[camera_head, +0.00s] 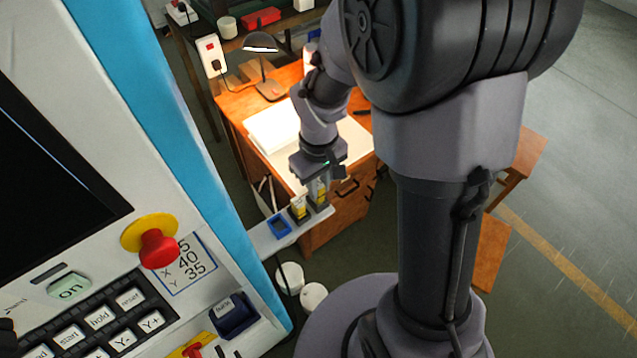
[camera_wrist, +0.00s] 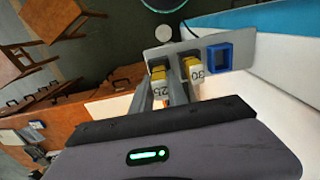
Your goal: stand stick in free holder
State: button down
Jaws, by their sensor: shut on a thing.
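A stick marked 25 (camera_wrist: 160,88) with a yellow and white body is between the fingers of my gripper (camera_wrist: 163,78), which is shut on it. Its lower end is at a dark holder at the far end of a pale shelf (camera_wrist: 154,59); I cannot tell whether it is fully seated. In the head view my gripper (camera_head: 318,183) points down over that holder. Beside it, a stick marked 30 (camera_wrist: 194,70) stands in another dark holder; it also shows in the head view (camera_head: 298,206). A blue holder (camera_wrist: 231,56), empty, is third in the row, also in the head view (camera_head: 279,227).
A machine panel (camera_head: 90,230) with a red stop knob (camera_head: 158,248) fills the left of the head view. A wooden desk (camera_head: 338,222) with a lamp (camera_head: 260,42) and paper stands behind the shelf. White round containers (camera_head: 290,278) are on the floor below.

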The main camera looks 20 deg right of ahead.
jog(key=shift+f, duration=0.35)
jog(key=c, duration=1.3)
grip_release()
jog(key=shift+r, duration=0.2)
notch_tip(320, 180, up, 14)
jog(key=p, duration=0.4)
jog(key=s+a+r+m+t+y, duration=0.1)
jog(key=s+a+r+m+t, duration=0.15)
jog(key=s+r+m, duration=0.35)
jog(key=s+a+r+m+t+y, duration=0.1)
jog(key=s+r+m+t, duration=0.2)
jog(key=s, duration=0.4)
notch_tip(320, 180, down, 20)
jog(key=n+b, duration=0.1)
jog(key=b, duration=2)
jog(key=shift+a, duration=0.2)
